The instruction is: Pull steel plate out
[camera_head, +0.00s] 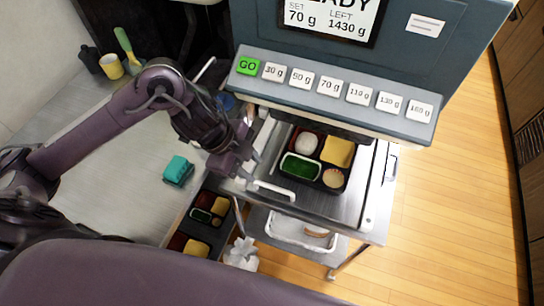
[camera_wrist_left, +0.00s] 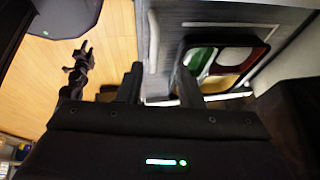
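The steel plate (camera_head: 340,205) lies under the dispenser's button panel and carries a dark bento tray (camera_head: 316,188) with rice, green, yellow and pale foods. A white bar handle (camera_head: 272,188) is at its near side. My left gripper (camera_head: 243,180) is beside the handle's left end in the head view. In the left wrist view its two dark fingers (camera_wrist_left: 160,88) are apart, with a pale bar (camera_wrist_left: 152,45) showing beyond the gap. I cannot tell if they touch it. A dark pronged thing at the left there may be my right gripper; it is too blurred to tell.
The dispenser panel (camera_head: 335,98) overhangs the plate. A lower shelf holds a white bin (camera_head: 290,232). More bento trays (camera_head: 207,218) stand at the left of the plate. A teal block (camera_head: 178,170) and a yellow cup (camera_head: 111,66) are on the grey counter. Wooden floor is open at right.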

